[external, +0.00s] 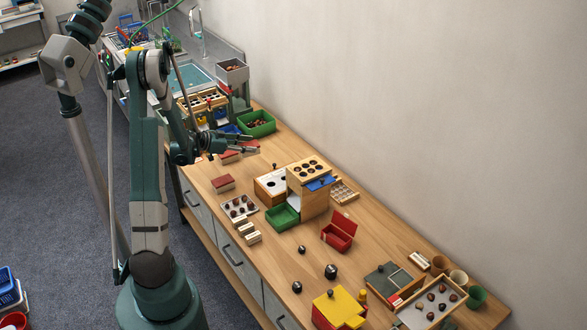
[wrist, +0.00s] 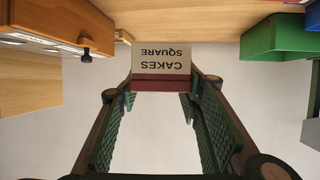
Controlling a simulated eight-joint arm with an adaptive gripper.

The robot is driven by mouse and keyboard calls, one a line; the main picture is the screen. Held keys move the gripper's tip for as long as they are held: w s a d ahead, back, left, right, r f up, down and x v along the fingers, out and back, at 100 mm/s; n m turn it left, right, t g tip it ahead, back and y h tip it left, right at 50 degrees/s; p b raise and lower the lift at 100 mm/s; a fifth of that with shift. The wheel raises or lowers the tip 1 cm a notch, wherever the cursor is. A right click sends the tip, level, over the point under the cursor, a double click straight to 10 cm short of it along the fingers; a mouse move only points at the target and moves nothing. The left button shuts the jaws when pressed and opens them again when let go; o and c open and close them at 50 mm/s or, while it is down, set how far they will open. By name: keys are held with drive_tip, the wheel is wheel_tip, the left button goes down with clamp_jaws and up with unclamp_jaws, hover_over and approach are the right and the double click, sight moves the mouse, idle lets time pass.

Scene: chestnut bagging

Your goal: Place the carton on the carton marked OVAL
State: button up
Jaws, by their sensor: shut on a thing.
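In the wrist view, which is upside down, a carton (wrist: 160,65) with a cream face marked SQUARE CAKES and a dark red top sits between the fingertips of my gripper (wrist: 160,88). My gripper is shut on it. A red-topped carton (external: 229,157) lies just below and left of the fingers. Another red-topped carton (external: 223,183) stands nearer the front edge. No OVAL marking can be read in either view.
A green bin of chestnuts (external: 257,123) stands behind my gripper. A wooden box with holes (external: 270,185) and an open green tray (external: 283,216) stand to the right. The wall runs along the back.

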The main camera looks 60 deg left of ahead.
drive_tip(key=s+d+r+m+h, duration=0.1)
drive_tip(key=s+r, duration=0.1)
drive_tip(key=s, duration=0.5)
drive_tip(key=s+d+r+m+h, duration=0.1)
drive_tip(key=s+d+r+h, duration=0.1)
drive_tip(key=s, duration=0.4)
drive_tip(key=shift+s+d+m+g, duration=0.2)
drive_tip(key=shift+s+m+g, duration=0.1)
drive_tip(key=shift+s, duration=0.05)
drive_tip(key=shift+f, duration=0.15)
drive_tip(key=b, duration=0.2)
hover_over(228, 178)
drive_tip(key=shift+a+f, duration=0.1)
drive_tip(key=shift+f, duration=2.9)
drive_tip(key=shift+f, duration=0.1)
drive_tip(key=shift+f, duration=1.8)
drive_tip(key=shift+f+b, duration=0.2)
drive_tip(key=shift+b, duration=0.25)
drive_tip(key=o, duration=1)
drive_tip(key=shift+c, duration=0.2)
